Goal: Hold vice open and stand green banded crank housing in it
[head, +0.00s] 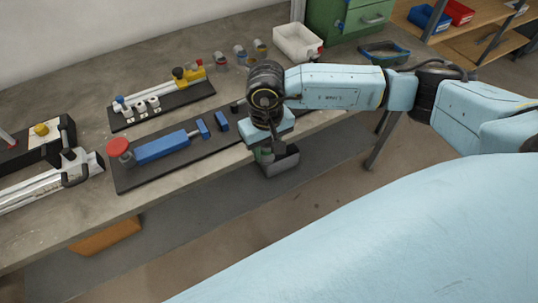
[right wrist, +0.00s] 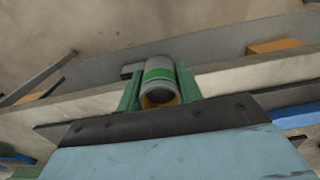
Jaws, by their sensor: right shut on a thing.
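The green banded crank housing (right wrist: 158,78) is a grey cylinder with a green band and an open end, seen in the right wrist view. My right gripper (right wrist: 160,88) is shut on it, with a green finger on each side. In the head view my right gripper (head: 265,156) is at the table's front edge, right of the vice; the housing is mostly hidden there. The vice (head: 162,147) has a blue body, a red knob (head: 118,147) and blue jaw blocks (head: 221,122) on a dark base plate. A gap shows between its blocks. My left gripper is out of view.
A dark grey open box (head: 282,165) is at the front edge beside my right gripper. Behind the vice is a board with a yellow clamp (head: 187,75). Silver bars (head: 45,187) lie at the left. A white bin (head: 297,42) stands at the back.

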